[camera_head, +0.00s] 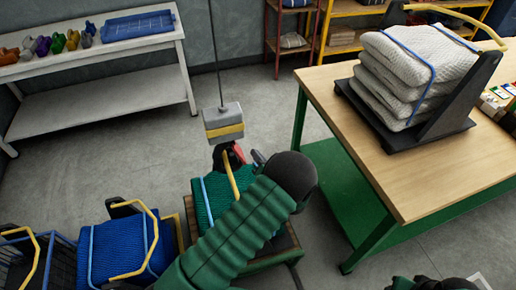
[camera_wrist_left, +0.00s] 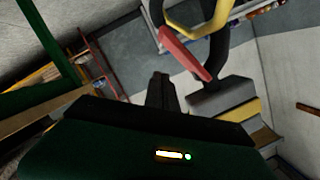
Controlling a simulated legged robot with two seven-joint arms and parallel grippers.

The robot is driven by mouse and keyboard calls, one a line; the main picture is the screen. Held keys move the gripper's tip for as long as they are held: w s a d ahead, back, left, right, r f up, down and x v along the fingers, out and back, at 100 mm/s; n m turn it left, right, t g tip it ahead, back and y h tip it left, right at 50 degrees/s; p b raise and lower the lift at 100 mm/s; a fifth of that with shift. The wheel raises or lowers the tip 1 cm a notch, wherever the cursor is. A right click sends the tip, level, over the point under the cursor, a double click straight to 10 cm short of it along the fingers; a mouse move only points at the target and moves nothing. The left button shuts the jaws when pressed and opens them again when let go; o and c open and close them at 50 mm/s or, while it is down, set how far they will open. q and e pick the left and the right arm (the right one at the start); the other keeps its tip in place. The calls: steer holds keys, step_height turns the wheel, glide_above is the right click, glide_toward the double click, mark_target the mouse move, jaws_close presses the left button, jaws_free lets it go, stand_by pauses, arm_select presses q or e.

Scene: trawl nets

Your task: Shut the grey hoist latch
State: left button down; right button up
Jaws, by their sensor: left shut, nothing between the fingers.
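The grey hoist block (camera_head: 224,121) with a yellow band hangs on a cable in the head view. It also shows in the left wrist view (camera_wrist_left: 222,97). A black hook (camera_wrist_left: 218,50) extends from it, with a red latch (camera_wrist_left: 186,52) beside it; the latch also shows in the head view (camera_head: 236,154). I cannot tell whether the latch is fully closed. A yellow handle (camera_wrist_left: 200,24) passes at the hook. My left gripper (camera_head: 259,158) is just right of the hook, its fingers (camera_wrist_left: 162,90) shut and empty, apart from the latch in the wrist view.
Below the hook is a green folded net (camera_head: 213,196), partly hidden by my left arm. A blue net (camera_head: 122,250) sits left of it. A wooden table (camera_head: 365,160) with a stack of white nets (camera_head: 410,75) stands right. A white bench (camera_head: 110,95) is back left.

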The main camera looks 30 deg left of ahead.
arm_select(q)
steer(key=shift+s+a+f+m+g+y, duration=0.1)
steer(key=shift+s+a+f+m+y, duration=0.2)
steer(key=shift+f+m, duration=0.4)
steer(key=shift+s+a+f+m+g+y, duration=0.15)
steer(key=shift+s+a+f+m, duration=0.15)
steer(key=shift+f+m, duration=0.35)
steer(key=shift+s+a+f+m+g+y, duration=0.1)
steer(key=shift+s+a+f+m+y, duration=0.25)
steer(key=shift+m, duration=0.5)
steer(key=shift+s+d+f, duration=0.1)
steer(key=shift+d+f, duration=0.05)
steer(key=shift+f, duration=0.05)
